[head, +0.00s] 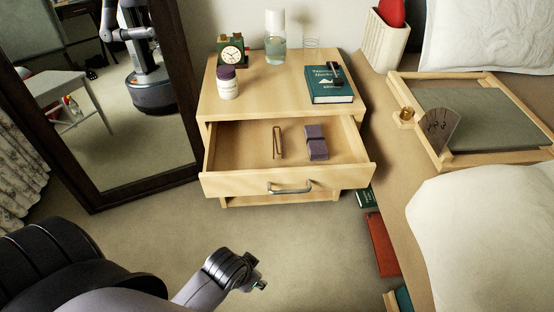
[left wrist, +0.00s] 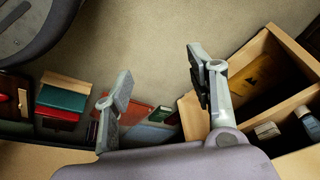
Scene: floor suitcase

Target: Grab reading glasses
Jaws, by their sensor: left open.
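A thin, brown, narrow framed item (head: 277,142) lies in the open drawer (head: 237,185); it may be the folded reading glasses, but it is too small to be sure. A small dark object (head: 334,72) lies on a teal book (head: 328,86) on the nightstand top; I cannot tell what it is. My left gripper (head: 257,280) is over the floor in front of the drawer, apart from it. In the left wrist view its two fingers (left wrist: 160,88) are spread with nothing between them. My right gripper is not in view.
The nightstand (head: 255,100) holds a clock (head: 232,53), a jar (head: 227,82) and a bottle (head: 275,37). A purple block-like item (head: 316,142) shares the drawer. The bed (head: 395,150) stands at right, with books (head: 381,245) beside it. A mirror (head: 95,198) stands left.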

